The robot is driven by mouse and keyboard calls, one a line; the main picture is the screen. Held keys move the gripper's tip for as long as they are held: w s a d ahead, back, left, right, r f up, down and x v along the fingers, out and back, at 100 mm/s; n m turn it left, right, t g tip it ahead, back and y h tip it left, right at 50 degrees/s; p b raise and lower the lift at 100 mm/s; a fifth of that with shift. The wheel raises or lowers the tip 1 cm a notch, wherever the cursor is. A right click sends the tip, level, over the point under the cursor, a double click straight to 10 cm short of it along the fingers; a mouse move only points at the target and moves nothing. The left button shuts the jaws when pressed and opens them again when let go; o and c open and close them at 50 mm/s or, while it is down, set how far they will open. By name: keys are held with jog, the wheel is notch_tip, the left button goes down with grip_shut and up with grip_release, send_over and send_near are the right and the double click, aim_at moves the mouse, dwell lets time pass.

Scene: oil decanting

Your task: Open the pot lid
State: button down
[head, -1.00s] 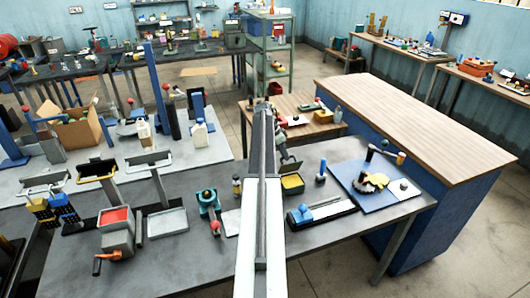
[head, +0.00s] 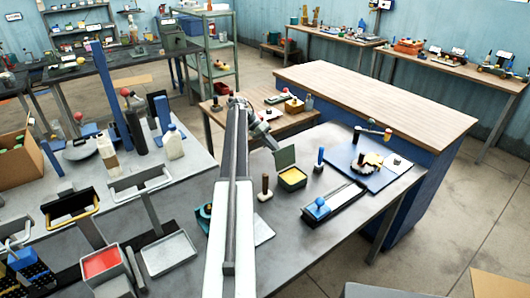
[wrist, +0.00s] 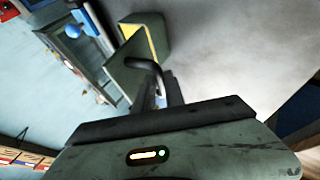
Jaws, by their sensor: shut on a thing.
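The pot is a small square green box with yellow contents (head: 293,178) on the grey table in the head view. Its flat green lid (head: 285,158) stands tilted up at the back left of the box, and the yellow opening shows. In the wrist view the pot (wrist: 152,30) is near the top middle, with the lid (wrist: 128,68) below it and a dark bent handle (wrist: 148,66) over the lid. My gripper (head: 268,140) is at the lid's back left. It is shut on the lid's handle; the wrist view shows its fingers (wrist: 168,92) only partly.
A blue-and-black sharpening block (head: 335,202) and a blue board with a yellow part (head: 358,178) lie right of the pot. A brown-handled stamp (head: 265,188) stands close left. A wood-topped blue cabinet (head: 375,95) stands behind to the right.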

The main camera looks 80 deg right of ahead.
jog(key=shift+w+d+f, duration=0.2)
jog(key=shift+w+d, duration=0.05)
jog(key=shift+w, duration=0.4)
jog(key=c, duration=1.6)
grip_release()
jog(key=shift+o, duration=0.8)
jog(key=shift+w+d+f, duration=0.2)
jog(key=shift+w+f, duration=0.05)
jog(key=shift+s+a+r, duration=0.1)
jog(key=shift+s+a, duration=0.05)
jog(key=shift+s, duration=0.05)
